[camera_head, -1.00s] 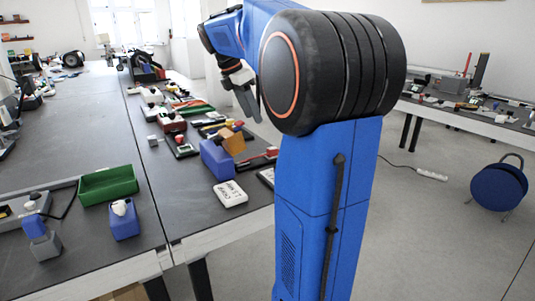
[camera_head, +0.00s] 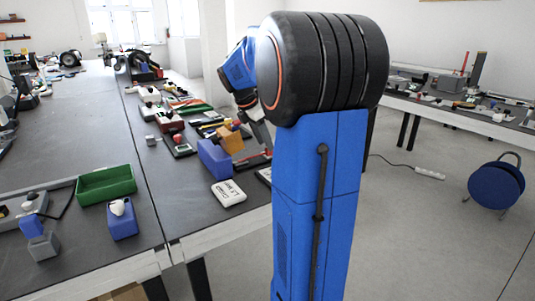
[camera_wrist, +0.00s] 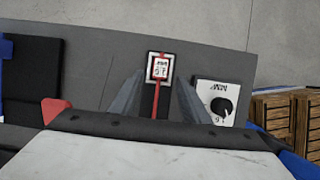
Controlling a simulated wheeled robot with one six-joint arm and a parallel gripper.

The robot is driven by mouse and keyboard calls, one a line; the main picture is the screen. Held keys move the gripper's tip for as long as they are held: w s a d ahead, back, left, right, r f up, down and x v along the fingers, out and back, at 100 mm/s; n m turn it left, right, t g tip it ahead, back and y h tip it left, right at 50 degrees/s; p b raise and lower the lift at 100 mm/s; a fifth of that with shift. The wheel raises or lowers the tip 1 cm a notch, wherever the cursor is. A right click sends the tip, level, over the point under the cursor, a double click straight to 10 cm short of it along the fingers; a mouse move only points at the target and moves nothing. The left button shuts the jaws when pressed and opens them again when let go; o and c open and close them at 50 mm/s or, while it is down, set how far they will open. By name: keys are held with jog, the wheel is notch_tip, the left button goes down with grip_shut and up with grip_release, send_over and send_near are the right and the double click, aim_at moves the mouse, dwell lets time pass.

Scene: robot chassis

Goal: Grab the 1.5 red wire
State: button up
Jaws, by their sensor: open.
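In the wrist view, a thin red strip, which looks like the red wire (camera_wrist: 157,96), runs up to a small white label (camera_wrist: 160,67) with a dark and red border. The print on the label is too small to read surely. My gripper (camera_wrist: 158,99) is open, with one grey finger on each side of the red strip, and nothing is held. Whether the fingers touch it I cannot tell. In the head view my gripper (camera_head: 264,143) is low over the workbench's right edge, partly hidden by my arm, near a red piece (camera_head: 255,161).
A white panel with a black knob (camera_wrist: 222,106) and wooden crates (camera_wrist: 280,112) are right of the fingers. On the bench, a blue block (camera_head: 214,159), an orange block (camera_head: 230,139) and a white box (camera_head: 228,194) lie near my gripper. Floor at right is mostly free.

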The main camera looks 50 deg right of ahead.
jog(key=shift+x, duration=1.25)
jog(key=shift+c, duration=0.7)
grip_shut()
